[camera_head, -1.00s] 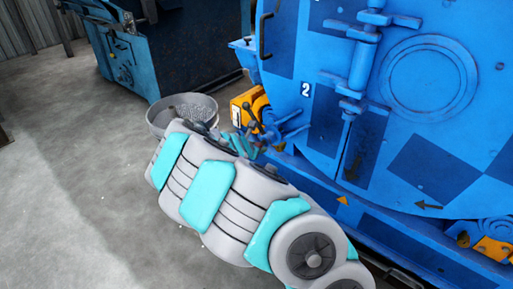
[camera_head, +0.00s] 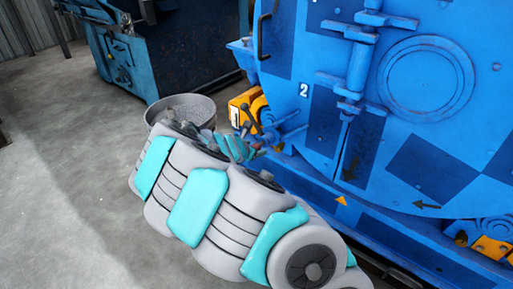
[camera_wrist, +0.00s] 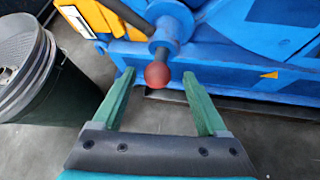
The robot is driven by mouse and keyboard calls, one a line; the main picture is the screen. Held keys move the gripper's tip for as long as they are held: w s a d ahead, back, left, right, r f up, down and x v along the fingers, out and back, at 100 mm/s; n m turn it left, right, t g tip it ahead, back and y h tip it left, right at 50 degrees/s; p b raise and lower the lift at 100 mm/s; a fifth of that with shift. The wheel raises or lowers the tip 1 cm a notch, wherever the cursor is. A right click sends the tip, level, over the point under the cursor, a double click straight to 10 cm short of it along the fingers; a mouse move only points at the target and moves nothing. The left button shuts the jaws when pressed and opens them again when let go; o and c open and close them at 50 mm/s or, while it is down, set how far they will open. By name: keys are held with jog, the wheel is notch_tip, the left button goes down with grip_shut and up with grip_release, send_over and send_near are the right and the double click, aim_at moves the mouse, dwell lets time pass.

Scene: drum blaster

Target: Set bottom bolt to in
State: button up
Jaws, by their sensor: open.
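The blue drum blaster (camera_head: 325,125) stands at the right in the head view. In the wrist view a bolt handle with a red ball knob (camera_wrist: 157,74) on a dark rod sticks out from a blue round collar (camera_wrist: 171,20). My gripper (camera_wrist: 158,88) is open, with one green finger on each side of the knob. The knob appears between the fingertips, and no contact shows. In the head view my gripper (camera_head: 248,150) is by the lower left of the machine, partly hidden by my arm. Whether this knob is the bottom bolt, I cannot tell for sure.
An orange box (camera_head: 246,108) sits at the machine's lower left, close to my gripper. A grey round bin (camera_head: 183,108) stands left of it. A dark blue container (camera_head: 170,50) is behind. Concrete floor (camera_head: 60,170) lies clear at the left.

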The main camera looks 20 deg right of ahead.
jog(key=shift+v, duration=2.25)
